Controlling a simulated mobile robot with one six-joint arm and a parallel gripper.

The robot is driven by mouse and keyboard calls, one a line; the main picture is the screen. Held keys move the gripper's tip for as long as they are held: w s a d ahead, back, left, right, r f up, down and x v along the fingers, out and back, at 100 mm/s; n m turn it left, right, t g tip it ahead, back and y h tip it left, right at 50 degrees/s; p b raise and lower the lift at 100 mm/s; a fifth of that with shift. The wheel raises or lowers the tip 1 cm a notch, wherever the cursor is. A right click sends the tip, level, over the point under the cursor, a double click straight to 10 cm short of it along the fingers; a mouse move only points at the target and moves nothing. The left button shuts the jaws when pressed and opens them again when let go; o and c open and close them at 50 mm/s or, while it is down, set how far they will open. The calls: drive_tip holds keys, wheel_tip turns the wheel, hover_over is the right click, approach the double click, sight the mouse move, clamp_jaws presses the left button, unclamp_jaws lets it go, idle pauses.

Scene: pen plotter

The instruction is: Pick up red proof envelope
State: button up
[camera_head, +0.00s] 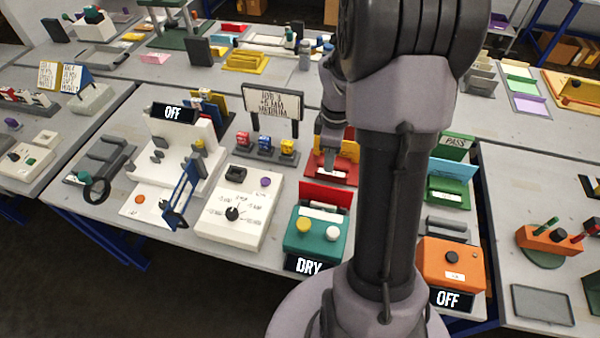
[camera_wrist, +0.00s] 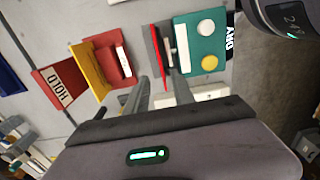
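The red proof envelope (camera_head: 325,194) appears as a red panel standing upright at the back of the teal dryer block with the DRY sign (camera_head: 305,264). In the wrist view the red envelope (camera_wrist: 158,60) shows nearly edge-on beside the teal block (camera_wrist: 207,43). My gripper (camera_wrist: 161,78) is open and empty, its two fingers apart on either side of the envelope's line in the picture. I cannot tell how far above it they are. In the head view my gripper (camera_head: 325,160) is partly hidden by my arm, over the red tray behind the dryer.
The red HOLD tray (camera_wrist: 110,68) with a yellow panel (camera_wrist: 88,70) stands beside the dryer. A white dial box (camera_head: 237,212) is left of it. A green PASS tray (camera_head: 447,192) and an orange box (camera_head: 451,264) stand to the right.

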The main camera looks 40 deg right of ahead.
drive_tip(key=b, duration=0.3)
approach(325, 189)
wheel_tip(325, 189, down, 5)
wheel_tip(325, 189, down, 6)
drive_tip(key=b, duration=0.3)
drive_tip(key=shift+d+r, duration=0.15)
drive_tip(key=shift+r, duration=0.15)
clamp_jaws()
